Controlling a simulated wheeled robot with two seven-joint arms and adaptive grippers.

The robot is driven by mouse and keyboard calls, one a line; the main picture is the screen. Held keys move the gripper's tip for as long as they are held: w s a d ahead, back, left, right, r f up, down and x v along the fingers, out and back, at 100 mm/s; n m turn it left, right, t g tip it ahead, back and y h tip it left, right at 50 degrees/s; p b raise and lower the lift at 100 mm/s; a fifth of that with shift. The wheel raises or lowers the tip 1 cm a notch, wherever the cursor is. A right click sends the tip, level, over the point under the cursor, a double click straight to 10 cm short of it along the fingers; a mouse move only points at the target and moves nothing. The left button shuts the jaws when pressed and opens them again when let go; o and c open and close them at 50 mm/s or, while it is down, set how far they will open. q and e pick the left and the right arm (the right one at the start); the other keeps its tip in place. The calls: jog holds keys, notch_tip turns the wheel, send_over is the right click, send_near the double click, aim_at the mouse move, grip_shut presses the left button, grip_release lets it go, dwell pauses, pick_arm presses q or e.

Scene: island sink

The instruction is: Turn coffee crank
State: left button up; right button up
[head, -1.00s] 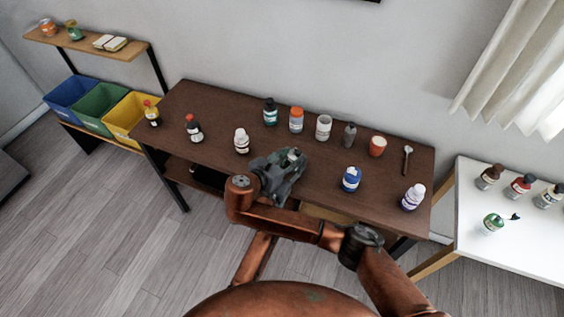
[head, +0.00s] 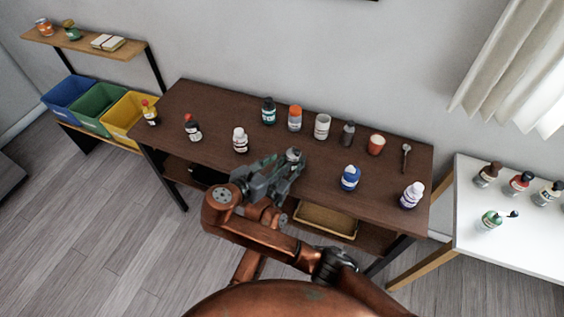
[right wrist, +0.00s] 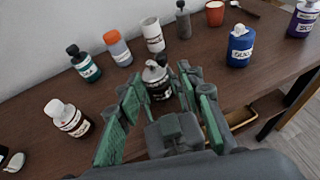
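I see no coffee grinder or crank in these views; the brown table (head: 205,112) carries bottles and cups. My right gripper (head: 281,168) is over the front middle of the table. A bottle with a grey-white top and dark label (right wrist: 157,82) stands just ahead of and between its fingertips. In the right wrist view the fingers (right wrist: 160,92), with green pads, are spread apart. A gap shows on the left of the bottle; contact on the right cannot be told. In the head view the gripper partly hides this bottle (head: 293,155). My left gripper is not in view.
Behind stand a teal bottle (head: 269,111), an orange-capped bottle (head: 295,119), a white cup (head: 322,126), a grey bottle (head: 347,134) and an orange cup (head: 376,145). A white-capped bottle (head: 240,140) is left, a blue bottle (head: 350,178) right. A yellow tray (head: 325,221) sits below.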

jog(key=n+t+y, duration=0.2)
jog(key=n+y, duration=0.8)
jog(key=y, duration=0.2)
send_near(298, 151)
jog(key=shift+g, duration=0.3)
jog(key=x, duration=1)
jog(key=shift+w+a+r, duration=0.1)
jog(key=shift+w+r, duration=0.05)
jog(key=shift+w, duration=0.15)
grip_shut()
